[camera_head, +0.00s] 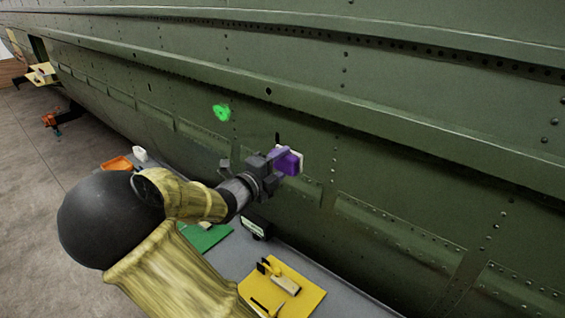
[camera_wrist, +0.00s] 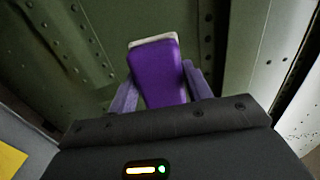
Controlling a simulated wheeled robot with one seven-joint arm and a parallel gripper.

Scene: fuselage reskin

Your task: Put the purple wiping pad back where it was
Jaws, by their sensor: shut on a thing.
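The purple wiping pad (camera_head: 285,161) has a purple body and a pale edge on its far side. My gripper (camera_head: 275,163) is shut on it and holds it up close to the green fuselage skin (camera_head: 400,175), above the grey bench (camera_head: 233,257). In the wrist view the pad (camera_wrist: 158,75) stands between the two fingers of my gripper (camera_wrist: 160,95), its pale edge toward the skin. I cannot tell whether the pad touches the skin.
On the bench lie a yellow mat (camera_head: 305,295) with tools, a green mat (camera_head: 212,238), a dark device (camera_head: 257,228), an orange tray (camera_head: 117,163) and a white item (camera_head: 140,153). A bright green patch (camera_head: 221,112) marks the skin. Open floor (camera_head: 40,170) lies left.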

